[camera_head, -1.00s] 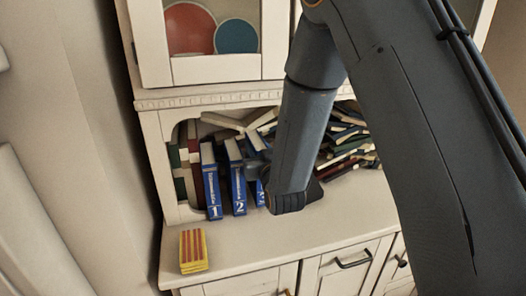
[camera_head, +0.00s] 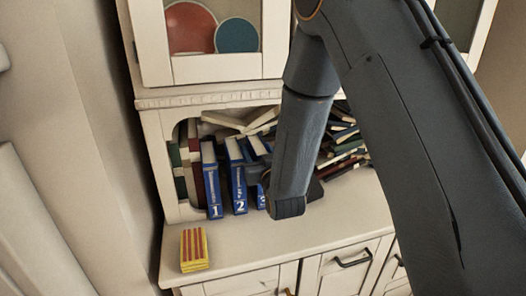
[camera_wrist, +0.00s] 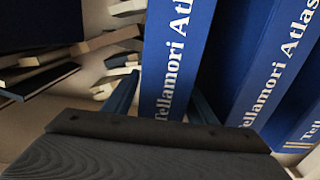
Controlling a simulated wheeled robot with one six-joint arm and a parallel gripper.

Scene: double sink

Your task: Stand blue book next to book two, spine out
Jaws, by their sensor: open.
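Three blue books stand in the open shelf bay, white-lettered spines facing out. The one marked 1 (camera_head: 211,187) is at left. Book two (camera_head: 238,186), marked 2, is beside it. The third blue book (camera_head: 261,197) is right of book two, partly hidden by my arm. My gripper (camera_head: 255,174) is at this third book, mostly hidden by the wrist in the head view. In the wrist view, my open gripper (camera_wrist: 162,100) has a finger on each side of a blue book (camera_wrist: 175,55) reading "Tellamori Atlas". Another blue book (camera_wrist: 262,75) stands right of it there.
A loose pile of books (camera_head: 343,142) fills the bay's right side. Green and dark red books (camera_head: 190,160) stand at its left. A yellow and red striped stack (camera_head: 194,249) lies on the counter's left front. The counter (camera_head: 245,240) is otherwise clear in front.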

